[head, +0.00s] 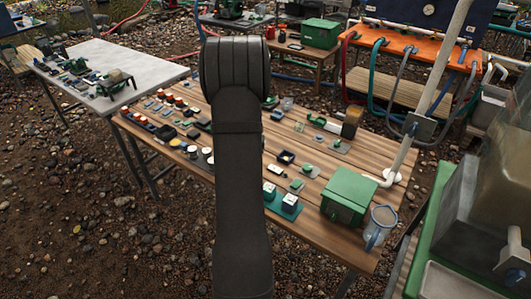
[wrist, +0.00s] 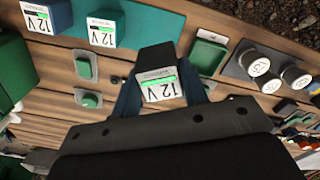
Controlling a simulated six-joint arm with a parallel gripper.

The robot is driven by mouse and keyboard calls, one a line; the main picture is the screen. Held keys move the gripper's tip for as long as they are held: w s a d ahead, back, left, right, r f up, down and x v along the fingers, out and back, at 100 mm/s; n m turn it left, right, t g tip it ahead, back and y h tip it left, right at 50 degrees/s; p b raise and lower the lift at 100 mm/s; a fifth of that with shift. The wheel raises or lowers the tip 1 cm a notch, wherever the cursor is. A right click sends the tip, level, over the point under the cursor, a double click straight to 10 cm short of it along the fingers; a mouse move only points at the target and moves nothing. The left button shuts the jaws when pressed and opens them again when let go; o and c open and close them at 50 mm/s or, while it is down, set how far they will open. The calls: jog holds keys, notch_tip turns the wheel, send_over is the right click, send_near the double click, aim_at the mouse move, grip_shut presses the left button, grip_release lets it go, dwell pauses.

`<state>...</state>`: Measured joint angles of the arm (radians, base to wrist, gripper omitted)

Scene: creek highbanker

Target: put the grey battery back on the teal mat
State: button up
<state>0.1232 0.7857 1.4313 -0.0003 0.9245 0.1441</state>
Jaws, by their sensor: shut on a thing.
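In the wrist view my gripper (wrist: 162,92) is shut on the grey battery (wrist: 160,57), which is dark and carries a white and green 12 V label. One finger is on each side of it. The mat's right part looks bare. The held battery shows just below the mat's edge; I cannot tell its height. In the head view my arm hides the gripper and the held battery; two labelled batteries (head: 290,204) show right of it.
A green box (head: 348,195) and a clear jug (head: 379,228) stand at the table's right end. In the wrist view, round black-and-white jars (wrist: 262,68) sit on a dark mat at right, and small green items (wrist: 88,100) lie nearby. The table is crowded.

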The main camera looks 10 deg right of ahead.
jog(key=shift+s+a+f, duration=0.1)
jog(key=shift+a, duration=0.1)
jog(key=shift+f, duration=2.1)
jog(key=shift+f, duration=0.2)
jog(key=shift+f, duration=0.55)
jog(key=shift+f, duration=0.2)
jog(key=shift+f, duration=0.4)
jog(key=shift+f, duration=0.7)
jog(key=o, duration=1.3)
